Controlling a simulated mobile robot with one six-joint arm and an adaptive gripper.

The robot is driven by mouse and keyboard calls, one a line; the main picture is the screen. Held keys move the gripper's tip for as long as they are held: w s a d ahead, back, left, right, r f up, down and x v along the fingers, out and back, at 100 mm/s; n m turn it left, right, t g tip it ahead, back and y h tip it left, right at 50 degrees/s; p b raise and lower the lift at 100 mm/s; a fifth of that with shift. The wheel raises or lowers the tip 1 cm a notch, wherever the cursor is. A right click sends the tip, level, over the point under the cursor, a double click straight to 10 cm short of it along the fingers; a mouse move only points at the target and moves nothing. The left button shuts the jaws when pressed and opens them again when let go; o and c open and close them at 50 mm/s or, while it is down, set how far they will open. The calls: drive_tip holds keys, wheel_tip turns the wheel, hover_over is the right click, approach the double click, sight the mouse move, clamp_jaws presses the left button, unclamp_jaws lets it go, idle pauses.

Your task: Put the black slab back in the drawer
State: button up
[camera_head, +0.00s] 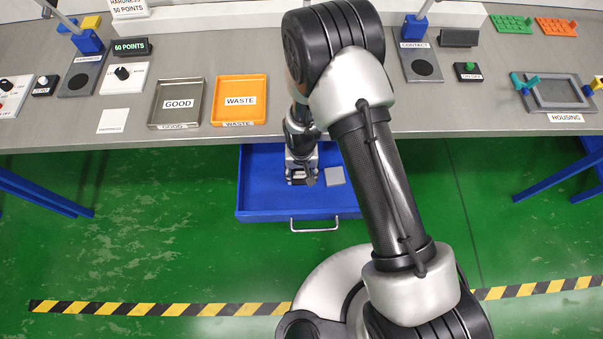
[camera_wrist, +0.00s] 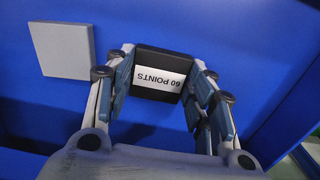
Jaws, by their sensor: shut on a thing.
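The black slab (camera_wrist: 159,91), with a white label reading "60 POINTS", is between the fingers of my gripper (camera_wrist: 160,98) in the wrist view. My gripper is shut on it, with a finger at each side. In the head view my gripper (camera_head: 301,181) points down into the open blue drawer (camera_head: 270,205) under the bench. The slab is hardly visible there. A grey slab (camera_head: 334,176) lies in the drawer just right of my gripper; it also shows in the wrist view (camera_wrist: 61,50). Whether the black slab touches the drawer floor, I cannot tell.
The grey bench (camera_head: 195,55) overhangs the back of the drawer. On it stand a GOOD tray (camera_head: 177,103), an orange WASTE tray (camera_head: 239,100) and a display reading "60 POINTS" (camera_head: 130,46). The drawer's front handle (camera_head: 313,226) faces me. The drawer's left part is bare.

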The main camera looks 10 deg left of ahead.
drive_tip(key=shift+r, duration=0.1)
drive_tip(key=shift+f, duration=0.2)
drive_tip(key=o, duration=1.1)
drive_tip(key=shift+o, duration=0.2)
drive_tip(key=shift+r, duration=0.1)
wheel_tip(320, 180, up, 12)
drive_tip(key=p, duration=0.4)
wheel_tip(320, 180, up, 10)
drive_tip(key=t, duration=0.1)
hover_over(301, 176)
drive_tip(key=w+d, duration=0.2)
drive_tip(key=d, duration=0.2)
drive_tip(key=s+d+r+m+t, duration=0.1)
drive_tip(key=d+r, duration=0.6)
drive_tip(key=r, duration=0.6)
drive_tip(key=s+d+r+t, duration=0.1)
drive_tip(key=s+d+r, duration=0.4)
drive_tip(key=s, duration=0.3)
drive_tip(key=s+d+r+m+t, duration=0.1)
drive_tip(key=s+d+r, duration=0.5)
drive_tip(key=s+r, duration=0.1)
drive_tip(key=shift+s+d+r+m+t, duration=0.25)
drive_tip(key=shift+s+r+m+t, duration=0.1)
drive_tip(key=shift+s, duration=0.2)
